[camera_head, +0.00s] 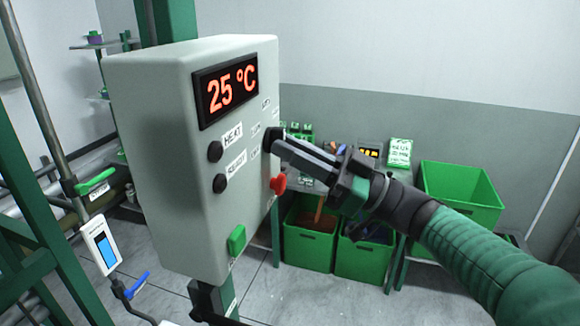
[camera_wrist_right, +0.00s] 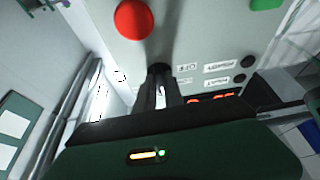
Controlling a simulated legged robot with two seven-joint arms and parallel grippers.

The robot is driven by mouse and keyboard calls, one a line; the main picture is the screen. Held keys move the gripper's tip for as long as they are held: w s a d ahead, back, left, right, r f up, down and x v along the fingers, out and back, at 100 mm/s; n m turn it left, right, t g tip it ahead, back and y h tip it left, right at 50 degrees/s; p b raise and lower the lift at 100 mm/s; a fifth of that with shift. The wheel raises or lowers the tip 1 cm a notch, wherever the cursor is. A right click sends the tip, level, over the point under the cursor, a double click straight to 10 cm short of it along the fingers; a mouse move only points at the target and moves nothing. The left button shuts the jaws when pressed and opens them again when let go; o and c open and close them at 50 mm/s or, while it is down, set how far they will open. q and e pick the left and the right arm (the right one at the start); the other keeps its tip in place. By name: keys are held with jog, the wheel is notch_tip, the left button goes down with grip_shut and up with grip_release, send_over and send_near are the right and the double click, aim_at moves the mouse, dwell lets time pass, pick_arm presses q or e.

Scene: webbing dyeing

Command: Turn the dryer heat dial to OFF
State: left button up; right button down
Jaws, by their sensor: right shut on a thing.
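The dryer control box (camera_head: 150,150) is light grey and stands on a green post. Its red display (camera_head: 231,92) reads 25 °C. The black heat dial (camera_head: 270,140) is on the panel's right side, with small labels around it that I cannot read clearly. My right gripper (camera_head: 284,148) reaches in from the right and is shut on the dial. In the right wrist view the fingers (camera_wrist_right: 160,92) close around the dial (camera_wrist_right: 159,70), which they partly hide; its pointer direction cannot be told. My left gripper is not in view.
Below the dial is a red button (camera_head: 278,184), also large in the right wrist view (camera_wrist_right: 133,20). Two black knobs (camera_head: 215,151) and a green switch (camera_head: 236,240) share the panel. Green bins (camera_head: 460,193) and a shelf stand behind. Pipes with a green-handled valve (camera_head: 96,182) run at left.

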jog(key=shift+w+d+r+n+g+h+b, duration=0.15)
jog(key=shift+n+g+h, duration=0.8)
jog(key=shift+n, duration=2.65)
jog(key=shift+w+a+r+n+g+h+b, duration=0.15)
jog(key=shift+n+g, duration=1.65)
jog(key=shift+n, duration=1.8)
jog(key=shift+w+d+r+n+g+h+b, duration=0.2)
jog(key=shift+n+g+h, duration=0.8)
jog(key=shift+n, duration=2.6)
jog(key=shift+f+g+y, duration=0.1)
jog(key=shift+g+y, duration=0.2)
jog(key=shift+g, duration=0.05)
jog(key=c, duration=1.5)
grip_release()
jog(key=shift+c, duration=0.2)
jog(key=shift+o, duration=0.5)
jog(key=shift+d, duration=0.1)
